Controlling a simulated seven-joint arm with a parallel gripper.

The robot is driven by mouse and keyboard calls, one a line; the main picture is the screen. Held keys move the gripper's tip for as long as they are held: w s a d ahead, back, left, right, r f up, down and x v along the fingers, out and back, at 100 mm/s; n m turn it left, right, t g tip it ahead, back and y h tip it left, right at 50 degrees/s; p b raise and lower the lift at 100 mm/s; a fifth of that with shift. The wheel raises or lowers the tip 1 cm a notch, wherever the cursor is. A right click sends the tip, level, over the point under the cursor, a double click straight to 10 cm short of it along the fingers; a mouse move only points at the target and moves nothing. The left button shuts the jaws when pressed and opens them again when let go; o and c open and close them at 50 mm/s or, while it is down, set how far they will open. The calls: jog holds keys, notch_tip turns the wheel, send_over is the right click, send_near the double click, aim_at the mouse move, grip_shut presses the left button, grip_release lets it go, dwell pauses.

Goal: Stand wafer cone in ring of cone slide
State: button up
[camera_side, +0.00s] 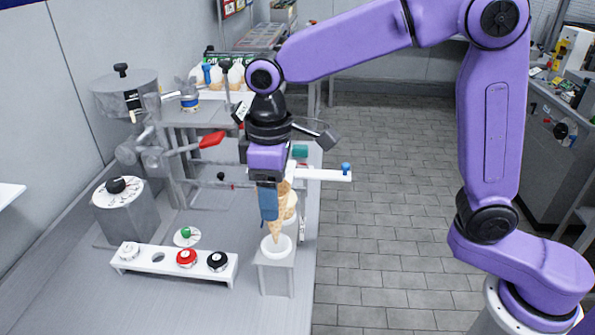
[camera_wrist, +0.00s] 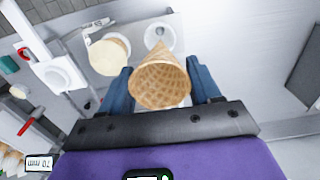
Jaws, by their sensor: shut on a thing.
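My gripper (camera_side: 268,205) points down with its blue fingers shut on the wafer cone (camera_side: 275,229). In the wrist view, my gripper (camera_wrist: 163,90) holds the cone (camera_wrist: 163,80) between its fingers, wide mouth toward the camera. The cone is upright with its tip down. In the side view, the tip overlaps the opening of a white ring (camera_side: 276,251) on a small white stand. I cannot tell whether the tip is inside the ring or just above it. In the wrist view, the cone mostly hides what is beneath it.
A cream-topped cone (camera_side: 291,206) is close behind my gripper; its pale top (camera_wrist: 109,55) shows in the wrist view. A white bar with a blue knob (camera_side: 345,168) sticks out right. A white rail (camera_side: 175,265) with red and black knobs lies front left. A metal pot (camera_side: 125,95) stands behind.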

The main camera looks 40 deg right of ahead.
notch_tip(320, 180, up, 9)
jog(key=shift+w+f, duration=0.1)
jog(key=w+d+f+m, duration=0.1)
jog(key=w+d+m, duration=0.2)
jog(key=w+d, duration=0.6)
jog(key=w+d+m, duration=0.2)
jog(key=w+d, duration=0.4)
jog(key=w, duration=0.5)
jog(key=shift+d+f, duration=0.1)
jog(key=shift+f, duration=2.2)
